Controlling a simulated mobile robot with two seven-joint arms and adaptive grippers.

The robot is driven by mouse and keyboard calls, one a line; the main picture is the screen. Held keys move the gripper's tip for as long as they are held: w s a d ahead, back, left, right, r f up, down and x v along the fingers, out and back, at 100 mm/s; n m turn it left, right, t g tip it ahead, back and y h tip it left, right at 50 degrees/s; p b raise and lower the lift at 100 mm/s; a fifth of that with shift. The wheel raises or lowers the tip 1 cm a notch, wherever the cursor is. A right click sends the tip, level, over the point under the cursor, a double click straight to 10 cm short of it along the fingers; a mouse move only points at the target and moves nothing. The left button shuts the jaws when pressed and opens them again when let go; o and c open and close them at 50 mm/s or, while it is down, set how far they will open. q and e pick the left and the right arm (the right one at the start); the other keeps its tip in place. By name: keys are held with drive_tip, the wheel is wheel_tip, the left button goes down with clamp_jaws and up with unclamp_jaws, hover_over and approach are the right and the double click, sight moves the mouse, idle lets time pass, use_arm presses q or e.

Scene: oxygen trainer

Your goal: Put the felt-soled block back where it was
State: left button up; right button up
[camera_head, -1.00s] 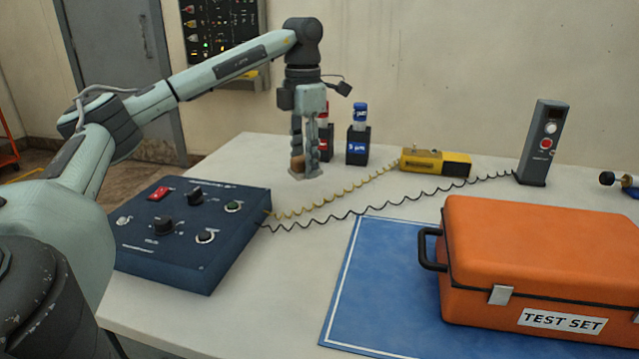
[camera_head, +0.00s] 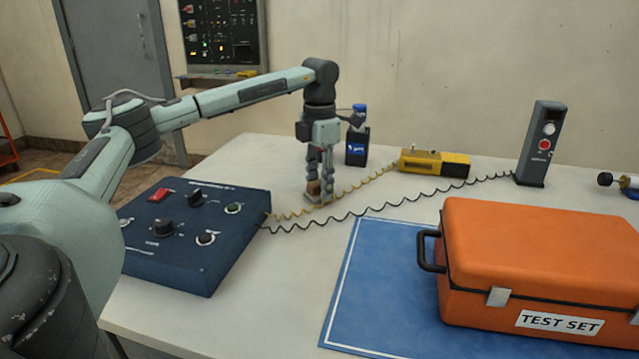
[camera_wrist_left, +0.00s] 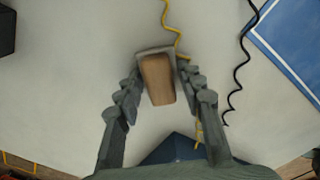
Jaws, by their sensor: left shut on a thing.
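The felt-soled block (camera_head: 314,188) is brown like wood with a grey sole at its foot. My left gripper (camera_head: 320,192) points down and is shut on it, over the white table behind the blue control box. In the left wrist view the block (camera_wrist_left: 157,80) sits between the fingertips, its grey sole (camera_wrist_left: 152,51) showing at the far edge. The block is at or just above the table top; I cannot tell whether it touches. My right gripper is not in view.
The blue control box (camera_head: 190,254) stands in front. A yellow coiled cord (camera_head: 358,185) runs close by the block to the yellow unit (camera_head: 434,163). A blue-capped bottle in a black holder (camera_head: 357,148) stands behind. An orange case (camera_head: 540,262) lies on the blue mat (camera_head: 385,290).

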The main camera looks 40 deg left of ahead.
use_arm(q)
drive_tip(key=o, duration=1.1)
wheel_tip(320, 180, up, 12)
idle(0.4)
